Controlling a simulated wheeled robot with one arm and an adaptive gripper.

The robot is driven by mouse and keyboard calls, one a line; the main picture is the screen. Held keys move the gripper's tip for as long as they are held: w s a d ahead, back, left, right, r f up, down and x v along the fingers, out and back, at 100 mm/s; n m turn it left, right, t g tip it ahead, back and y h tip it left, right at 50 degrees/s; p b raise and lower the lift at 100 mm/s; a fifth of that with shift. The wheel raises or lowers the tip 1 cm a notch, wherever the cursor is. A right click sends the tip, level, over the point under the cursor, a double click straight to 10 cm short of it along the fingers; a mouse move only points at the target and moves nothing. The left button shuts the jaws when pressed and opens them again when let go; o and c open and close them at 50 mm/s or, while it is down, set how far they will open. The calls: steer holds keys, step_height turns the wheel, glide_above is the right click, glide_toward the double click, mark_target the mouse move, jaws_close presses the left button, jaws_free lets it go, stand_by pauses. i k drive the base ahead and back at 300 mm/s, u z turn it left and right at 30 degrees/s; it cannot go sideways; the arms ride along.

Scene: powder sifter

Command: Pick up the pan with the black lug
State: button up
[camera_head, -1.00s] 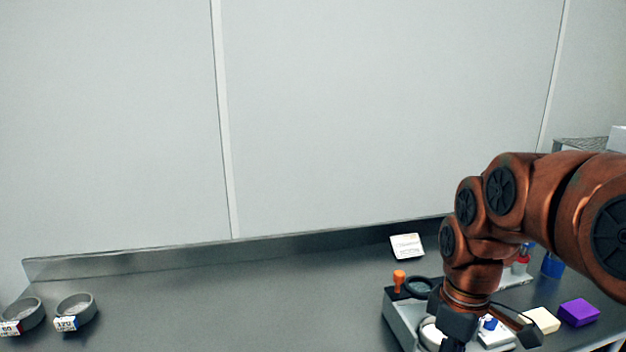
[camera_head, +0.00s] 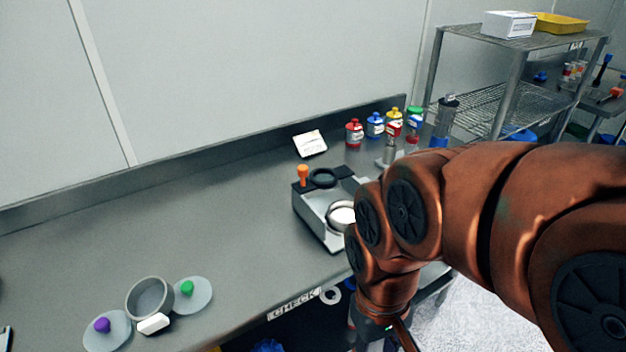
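A grey round pan (camera_head: 149,298) stands on the steel table at the lower left, with a white block (camera_head: 153,324) at its front; I cannot make out a black lug on it. A second round pan-like ring (camera_head: 342,214) sits on the sifter machine (camera_head: 318,215), partly hidden by my arm. My gripper (camera_head: 392,345) points down past the table's front edge at the bottom of the view, cut off by the frame. It is well right of the grey pan, and its fingertips do not show.
Lids with a purple knob (camera_head: 102,325) and a green knob (camera_head: 187,287) lie beside the grey pan. Several coloured bottles (camera_head: 375,126) and a wire shelf (camera_head: 500,95) stand right. The table's middle left is clear.

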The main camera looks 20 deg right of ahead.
mark_target(339, 213)
steer(key=k, duration=0.5)
steer(key=z, duration=0.9)
steer(key=i, duration=0.75)
steer(key=z, duration=0.25)
steer(key=k, duration=1.4)
steer(key=u, duration=1.55)
steer(key=i, duration=0.5)
steer(key=u, duration=0.05)
